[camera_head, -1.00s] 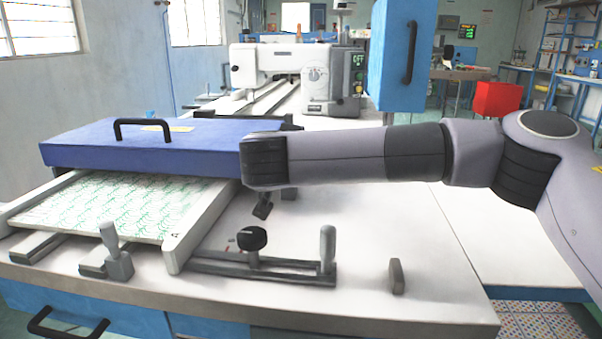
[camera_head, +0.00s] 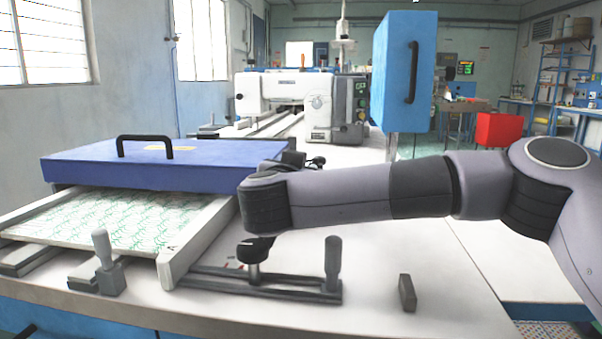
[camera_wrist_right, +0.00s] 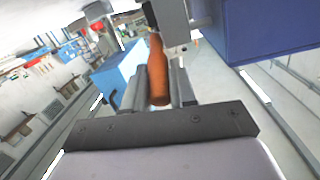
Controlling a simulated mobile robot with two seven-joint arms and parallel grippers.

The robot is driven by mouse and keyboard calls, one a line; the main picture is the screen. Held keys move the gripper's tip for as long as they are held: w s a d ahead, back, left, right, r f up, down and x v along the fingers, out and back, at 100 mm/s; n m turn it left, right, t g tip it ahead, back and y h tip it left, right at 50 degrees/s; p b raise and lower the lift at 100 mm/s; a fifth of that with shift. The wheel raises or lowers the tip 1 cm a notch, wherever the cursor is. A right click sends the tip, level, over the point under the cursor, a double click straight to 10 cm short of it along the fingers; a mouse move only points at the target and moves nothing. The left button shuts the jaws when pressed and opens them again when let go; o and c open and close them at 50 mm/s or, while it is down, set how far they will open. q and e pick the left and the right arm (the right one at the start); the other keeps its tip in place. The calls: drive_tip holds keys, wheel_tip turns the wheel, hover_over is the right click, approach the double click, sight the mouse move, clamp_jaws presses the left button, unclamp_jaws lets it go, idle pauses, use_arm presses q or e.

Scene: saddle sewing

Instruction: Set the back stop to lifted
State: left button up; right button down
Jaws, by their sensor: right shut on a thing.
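My right arm (camera_head: 340,195) comes in from the right, and its wrist end is beside the blue box-like cover (camera_head: 200,165). Dark parts that look like my right gripper (camera_head: 298,160) show just above the wrist, partly hidden by it. In the right wrist view the right gripper (camera_wrist_right: 160,92) is shut on an orange-brown handle (camera_wrist_right: 158,70). The handle's upper end meets a grey block (camera_wrist_right: 172,22) next to the blue cover (camera_wrist_right: 265,30). I take this handle to be the back stop's; the stop is hidden in the head view. My left gripper is not in view.
A patterned green-white sheet (camera_head: 95,222) lies under the blue cover. A black knob (camera_head: 255,250), grey upright handles (camera_head: 333,262) (camera_head: 102,248) and a small grey block (camera_head: 407,292) stand along the front. A blue box (camera_head: 402,85) rises behind. The white table's right side is clear.

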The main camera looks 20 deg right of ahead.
drive_tip(key=c, duration=1)
unclamp_jaws()
drive_tip(key=shift+o, duration=0.2)
drive_tip(key=shift+r, duration=0.15)
use_arm(q)
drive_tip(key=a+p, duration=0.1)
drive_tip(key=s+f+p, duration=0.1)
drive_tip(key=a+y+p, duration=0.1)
drive_tip(key=p, duration=0.1)
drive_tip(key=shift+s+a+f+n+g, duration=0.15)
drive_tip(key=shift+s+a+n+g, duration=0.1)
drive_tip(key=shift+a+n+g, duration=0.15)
use_arm(e)
wheel_tip(320, 180, up, 20)
